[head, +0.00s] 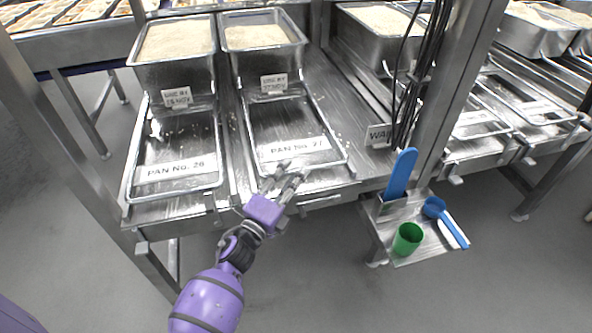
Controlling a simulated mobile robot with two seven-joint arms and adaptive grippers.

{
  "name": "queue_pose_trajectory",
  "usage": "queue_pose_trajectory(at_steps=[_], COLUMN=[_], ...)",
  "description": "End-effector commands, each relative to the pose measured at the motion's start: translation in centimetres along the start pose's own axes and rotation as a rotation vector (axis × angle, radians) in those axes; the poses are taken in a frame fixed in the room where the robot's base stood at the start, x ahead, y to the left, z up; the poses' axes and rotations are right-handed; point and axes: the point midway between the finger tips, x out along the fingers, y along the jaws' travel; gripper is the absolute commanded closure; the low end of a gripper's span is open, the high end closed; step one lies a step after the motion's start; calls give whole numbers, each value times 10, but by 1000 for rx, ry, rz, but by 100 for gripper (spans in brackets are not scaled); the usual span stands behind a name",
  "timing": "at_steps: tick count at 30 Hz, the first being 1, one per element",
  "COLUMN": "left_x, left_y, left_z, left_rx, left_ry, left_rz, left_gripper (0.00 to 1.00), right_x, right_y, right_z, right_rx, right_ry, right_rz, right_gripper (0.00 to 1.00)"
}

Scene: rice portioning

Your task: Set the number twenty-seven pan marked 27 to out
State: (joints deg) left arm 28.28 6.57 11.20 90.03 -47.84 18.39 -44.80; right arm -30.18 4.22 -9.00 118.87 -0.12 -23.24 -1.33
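The pan marked "PAN No. 27" is a shallow metal tray (325,128) with a white label (293,148) near its front edge. It lies on the metal rack, in front of a deep bin of rice (262,62). My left gripper (291,172) is at the pan's front rim, below the label. Its two fingers look apart, with nothing seen between them. Whether they touch the rim, I cannot tell. My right gripper is out of view.
Pan No. 26 (178,150) lies to the left, in front of another rice bin (170,70). A sign starting "WAI" (378,135) is partly behind cables by a metal post (447,90). A side shelf (420,250) holds a blue paddle (402,172), green cup (408,238) and blue scoop (434,207).

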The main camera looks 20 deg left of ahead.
Motion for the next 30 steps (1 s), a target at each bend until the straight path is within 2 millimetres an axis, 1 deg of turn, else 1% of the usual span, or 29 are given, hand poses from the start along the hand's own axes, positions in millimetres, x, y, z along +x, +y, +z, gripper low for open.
queue_pose_trajectory(at_steps=[1, 6, 16, 23, 30], left_x=[8, 22, 24, 24, 24], left_y=[-1, 0, 1, 1, 1], left_z=[0, 0, 0, 0, 0], left_rx=[0, 0, 0, 0, 0], left_ry=[0, -1, -1, -1, -1], left_rz=[-1, 1, 2, 1, 1], left_gripper=[69, 69, 69, 99, 100], right_x=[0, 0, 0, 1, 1], right_y=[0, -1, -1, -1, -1], right_z=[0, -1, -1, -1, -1], right_rx=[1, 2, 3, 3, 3], right_ry=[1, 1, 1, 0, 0], right_rz=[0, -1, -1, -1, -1], right_gripper=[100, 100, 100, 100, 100])
